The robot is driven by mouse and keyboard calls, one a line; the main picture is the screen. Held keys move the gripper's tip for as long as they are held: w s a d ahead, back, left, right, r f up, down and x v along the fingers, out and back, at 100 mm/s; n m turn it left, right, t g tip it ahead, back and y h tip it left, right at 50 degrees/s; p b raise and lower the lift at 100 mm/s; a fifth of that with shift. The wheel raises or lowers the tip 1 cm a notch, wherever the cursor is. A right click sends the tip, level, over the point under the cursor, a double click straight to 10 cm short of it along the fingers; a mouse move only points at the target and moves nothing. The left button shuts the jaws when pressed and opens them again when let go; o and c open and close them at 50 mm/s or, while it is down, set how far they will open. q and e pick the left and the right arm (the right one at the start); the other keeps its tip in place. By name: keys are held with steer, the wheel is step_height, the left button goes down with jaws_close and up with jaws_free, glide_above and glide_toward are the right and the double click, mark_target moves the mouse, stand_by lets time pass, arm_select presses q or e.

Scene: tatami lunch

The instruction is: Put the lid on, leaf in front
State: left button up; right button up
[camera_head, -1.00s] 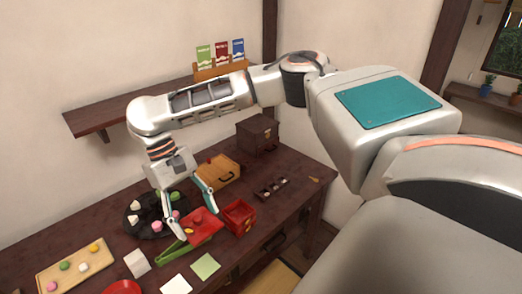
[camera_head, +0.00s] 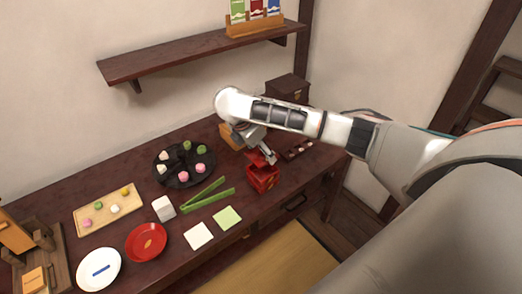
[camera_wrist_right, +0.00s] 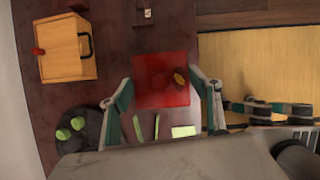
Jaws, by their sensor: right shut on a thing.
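The red lid (camera_head: 257,159) is gripped by my right gripper (camera_head: 266,155), just above the open red box (camera_head: 263,180). I cannot tell whether they touch. In the right wrist view the lid (camera_wrist_right: 158,95) lies between the two fingers, roughly square to the picture. Its gold leaf (camera_wrist_right: 180,77) is on the side toward the tatami, the table's front side. The lid hides the box in that view. Teal and dark finger-like parts at the right of the wrist view seem to be my left gripper (camera_wrist_right: 265,110); its opening is unclear.
A wooden box with a handle (camera_wrist_right: 68,48) and a small dark tray (camera_head: 298,150) are close by. Green tongs (camera_head: 208,196) and a black plate of sweets (camera_head: 184,167) are to the left. A dark chest (camera_head: 287,89) stands behind. Bare table lies around the box.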

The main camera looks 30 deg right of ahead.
steer(key=shift+d+f, duration=0.1)
steer(key=shift+f, duration=2.35)
steer(key=shift+f, duration=0.7)
steer(key=o, duration=1.2)
steer(key=shift+v, duration=6)
steer(key=shift+d, duration=0.15)
